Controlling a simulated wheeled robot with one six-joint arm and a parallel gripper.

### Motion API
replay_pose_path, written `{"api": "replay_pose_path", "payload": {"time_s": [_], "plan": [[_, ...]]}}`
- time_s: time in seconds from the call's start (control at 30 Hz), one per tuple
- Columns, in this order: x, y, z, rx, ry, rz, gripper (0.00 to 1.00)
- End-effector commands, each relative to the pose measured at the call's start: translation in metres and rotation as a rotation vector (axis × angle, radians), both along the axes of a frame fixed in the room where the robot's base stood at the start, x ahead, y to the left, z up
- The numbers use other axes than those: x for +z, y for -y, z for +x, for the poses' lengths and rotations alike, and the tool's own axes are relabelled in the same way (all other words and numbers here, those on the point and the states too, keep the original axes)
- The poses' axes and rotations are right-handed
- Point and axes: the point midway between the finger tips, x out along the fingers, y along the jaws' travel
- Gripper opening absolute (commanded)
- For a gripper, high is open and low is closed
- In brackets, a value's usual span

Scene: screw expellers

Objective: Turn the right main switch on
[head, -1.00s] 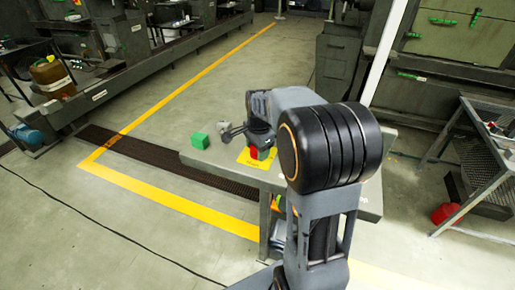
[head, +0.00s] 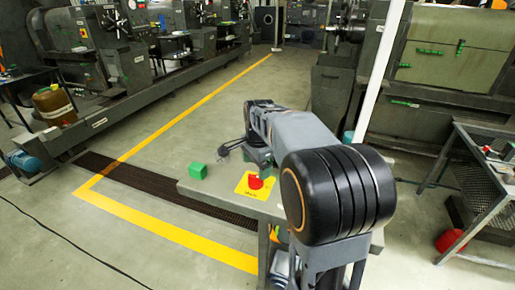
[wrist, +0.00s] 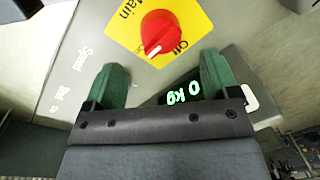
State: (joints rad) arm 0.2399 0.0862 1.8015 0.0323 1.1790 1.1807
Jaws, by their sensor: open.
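The right main switch is a red rotary knob (wrist: 160,32) on a yellow plate (wrist: 125,27). In the head view the red knob (head: 255,182) and yellow plate (head: 244,191) are on the grey table-like panel. My gripper (wrist: 161,72) is open and empty, its green-padded fingers apart. In the wrist picture the knob lies just beyond the fingertips, between their lines, and does not appear gripped.
Machines line the left and back right. A mesh-topped table (head: 490,160) stands at right. The marked floor aisle is clear.

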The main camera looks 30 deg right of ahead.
Motion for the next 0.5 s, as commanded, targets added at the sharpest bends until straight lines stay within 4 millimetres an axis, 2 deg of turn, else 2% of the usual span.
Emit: {"api": "replay_pose_path", "payload": {"time_s": [0.03,0.2,0.3,0.5], "plan": [[0.012,0.001,0.0,0.0,0.005,-0.001,0.81],[0.042,0.001,-0.003,-0.001,0.003,-0.001,0.81],[0.056,0.001,-0.004,-0.001,0.003,0.0,0.81],[0.071,0.001,-0.006,-0.001,0.0,0.0,0.81]]}}
